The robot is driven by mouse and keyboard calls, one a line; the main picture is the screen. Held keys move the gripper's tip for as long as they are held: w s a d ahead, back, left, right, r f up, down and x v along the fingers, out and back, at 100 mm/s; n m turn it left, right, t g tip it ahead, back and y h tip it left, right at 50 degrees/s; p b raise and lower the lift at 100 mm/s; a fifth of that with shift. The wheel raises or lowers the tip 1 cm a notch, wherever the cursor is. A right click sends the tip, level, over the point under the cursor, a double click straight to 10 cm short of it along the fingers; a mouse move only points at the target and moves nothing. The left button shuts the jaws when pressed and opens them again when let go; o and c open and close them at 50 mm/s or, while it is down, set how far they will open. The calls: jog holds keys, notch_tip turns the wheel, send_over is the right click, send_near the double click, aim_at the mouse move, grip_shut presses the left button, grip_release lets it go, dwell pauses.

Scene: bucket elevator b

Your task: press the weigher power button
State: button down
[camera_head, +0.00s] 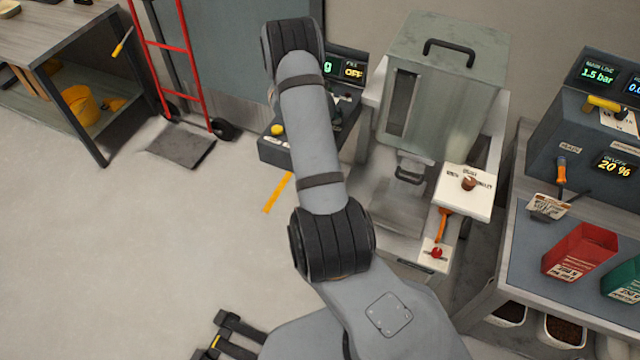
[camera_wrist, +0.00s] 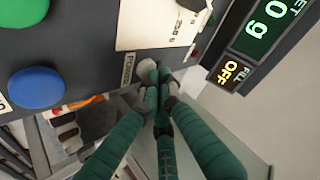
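In the wrist view, my gripper (camera_wrist: 158,90) has green fingers with grey tips that come together, shut, with nothing visible held between them. The tips are at a pale round button (camera_wrist: 147,70) beside a sideways label that appears to read POWER. The tips partly cover this button; I cannot tell whether they touch or press it. The weigher display (camera_wrist: 260,30) is lit, with a green 0 g and an amber OFF beside FILL. In the head view, the weigher's display (camera_head: 353,71) shows OFF, and my arm hides most of its panel and my gripper.
A blue button (camera_wrist: 38,87) and a green button (camera_wrist: 22,10) are on the same panel. In the head view, a yellow button (camera_head: 277,129) sits at the panel's left end. A grey hopper cabinet (camera_head: 440,75) stands close to the right. Open floor lies to the left.

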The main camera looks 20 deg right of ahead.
jog(key=shift+r+p, duration=0.1)
jog(key=shift+p, duration=0.3)
notch_tip(320, 180, up, 6)
jog(key=p, duration=0.5)
jog(key=shift+r+p, duration=0.1)
jog(key=shift+p, duration=0.3)
